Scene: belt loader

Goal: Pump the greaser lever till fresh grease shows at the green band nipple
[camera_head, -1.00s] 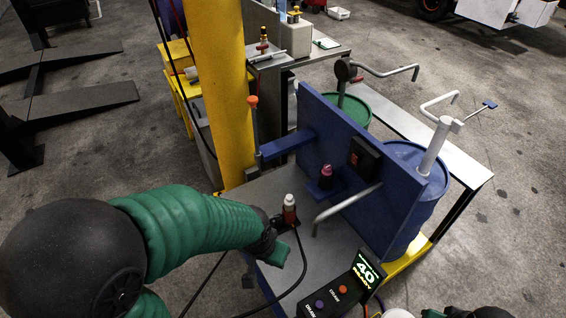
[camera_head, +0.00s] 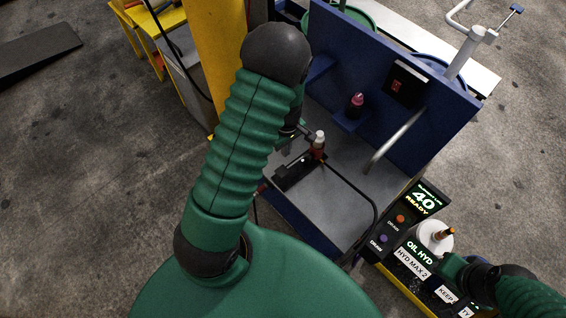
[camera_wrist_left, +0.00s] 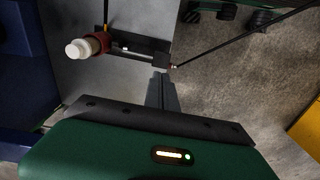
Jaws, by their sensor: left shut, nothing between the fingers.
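My left gripper (camera_wrist_left: 161,92) is shut and empty in the left wrist view, its fingertips close to a dark block (camera_wrist_left: 148,52) on the grey bench top. In the head view my left gripper (camera_head: 287,148) is partly hidden below my forearm. The dark block (camera_head: 296,173) has a red bottle with a white cap (camera_head: 319,141) by it; the bottle also shows in the left wrist view (camera_wrist_left: 84,47). I cannot make out the greaser lever or a green band nipple. My right gripper (camera_head: 452,268) is beside labelled boxes; its fingers are not clear.
A blue upright panel (camera_head: 440,110) backs the bench and carries a bent grey bar (camera_head: 396,142) and a dark pink bottle (camera_head: 356,102). A display (camera_head: 424,200) reads 40 READY. A yellow post (camera_head: 217,60) stands at the left. A black hose (camera_head: 352,186) crosses the bench.

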